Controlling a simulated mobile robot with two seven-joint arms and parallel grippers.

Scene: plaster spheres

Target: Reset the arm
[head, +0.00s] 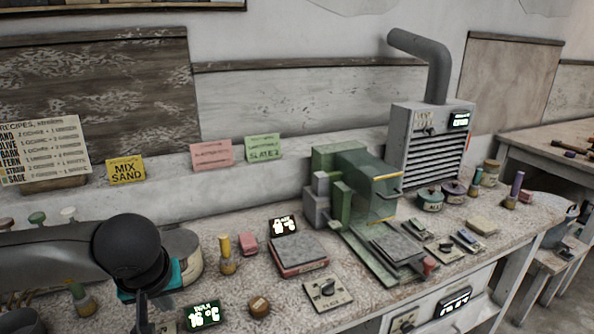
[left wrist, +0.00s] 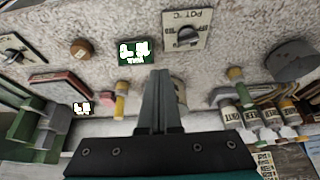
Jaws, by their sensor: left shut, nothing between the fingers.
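My left arm comes in from the left in the head view, its dark rounded wrist above the front left of the speckled worktop (head: 270,262). My left gripper (head: 142,312) points down there, partly cut by the lower picture edge. In the left wrist view the left gripper (left wrist: 160,75) shows its two grey fingers together, with nothing held between them. I cannot tell how high the fingertips are above the worktop. My right gripper is in neither view.
Near the left gripper are a lit display (head: 202,315), a yellow-handled tool (head: 226,255) and a round brown knob (head: 259,306). A green machine (head: 350,180) and a grey vented heater (head: 430,145) stand further right. A knob plate (left wrist: 187,33) shows in the wrist view.

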